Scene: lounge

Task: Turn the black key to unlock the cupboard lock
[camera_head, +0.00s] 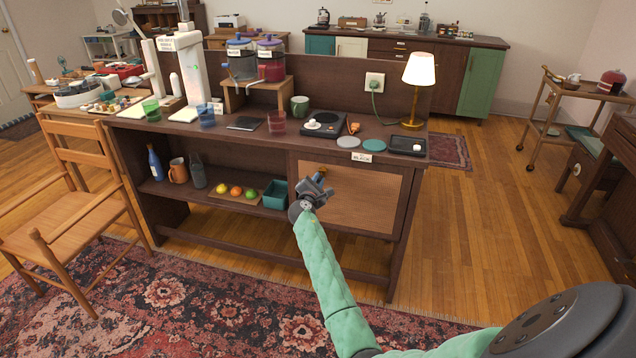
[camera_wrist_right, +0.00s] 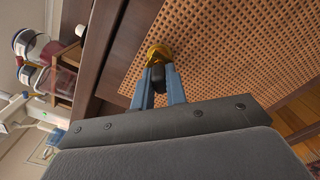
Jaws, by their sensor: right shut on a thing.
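The cupboard (camera_head: 352,200) has a woven cane door in a dark frame, at the right end of the sideboard. The door appears closed. In the right wrist view, the brass lock (camera_wrist_right: 158,54) sits on the cane door (camera_wrist_right: 220,50). The black key (camera_wrist_right: 158,74) shows between the blue fingertips in front of the lock. My right gripper (camera_wrist_right: 158,80) is shut on the key, close up to the lock. In the head view my right gripper (camera_head: 318,182) is at the door's upper left and covers the lock and key. My left gripper is not in view.
The sideboard top (camera_head: 300,148) overhangs the door and carries a hot plate (camera_head: 322,124), a lamp (camera_head: 419,72), coasters and a black tray (camera_head: 406,146). Left of the door, an open shelf holds a teal bin (camera_head: 276,194) and fruit. A chair (camera_head: 75,205) stands at left.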

